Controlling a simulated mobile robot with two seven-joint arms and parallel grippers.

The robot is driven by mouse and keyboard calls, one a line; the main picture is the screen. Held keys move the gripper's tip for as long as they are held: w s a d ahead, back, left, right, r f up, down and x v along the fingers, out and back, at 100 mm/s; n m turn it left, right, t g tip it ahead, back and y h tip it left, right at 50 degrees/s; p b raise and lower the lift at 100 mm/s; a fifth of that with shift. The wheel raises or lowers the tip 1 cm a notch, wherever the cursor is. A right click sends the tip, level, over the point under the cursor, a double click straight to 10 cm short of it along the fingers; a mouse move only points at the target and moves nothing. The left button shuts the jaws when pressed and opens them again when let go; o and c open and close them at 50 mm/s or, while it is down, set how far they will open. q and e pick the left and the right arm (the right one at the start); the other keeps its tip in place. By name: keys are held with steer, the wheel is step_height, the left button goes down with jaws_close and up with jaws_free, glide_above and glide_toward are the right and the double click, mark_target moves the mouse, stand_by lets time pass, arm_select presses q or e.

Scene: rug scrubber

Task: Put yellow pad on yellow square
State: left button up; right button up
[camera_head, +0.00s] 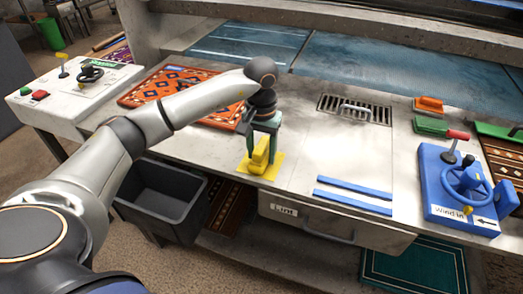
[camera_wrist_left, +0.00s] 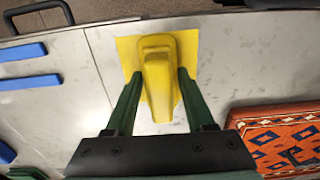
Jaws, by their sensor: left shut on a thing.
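The yellow pad (camera_head: 259,155) is between the fingers of my left gripper (camera_head: 262,150), over the yellow square (camera_head: 270,172) near the table's front edge. In the left wrist view the yellow pad (camera_wrist_left: 158,75) lies over the yellow square (camera_wrist_left: 188,50), with the square's edges showing around it. My left gripper (camera_wrist_left: 157,88) is shut on the pad, with one green finger on each side. I cannot tell whether the pad's underside touches the square. My right gripper is not in view.
Two blue strips (camera_head: 354,188) lie right of the square. A metal drain grate (camera_head: 355,108) is behind them. An orange patterned rug (camera_head: 175,90) lies to the left. A blue control box with a wheel (camera_head: 465,185) stands at the right. A dark bin (camera_head: 165,190) stands below the front edge.

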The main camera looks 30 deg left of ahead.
mark_target(261, 144)
arm_select(q)
steer(key=shift+f, duration=0.25)
steer(key=o, duration=1.3)
steer(key=shift+r, duration=0.1)
step_height(261, 144, up, 12)
steer(key=shift+r, duration=0.15)
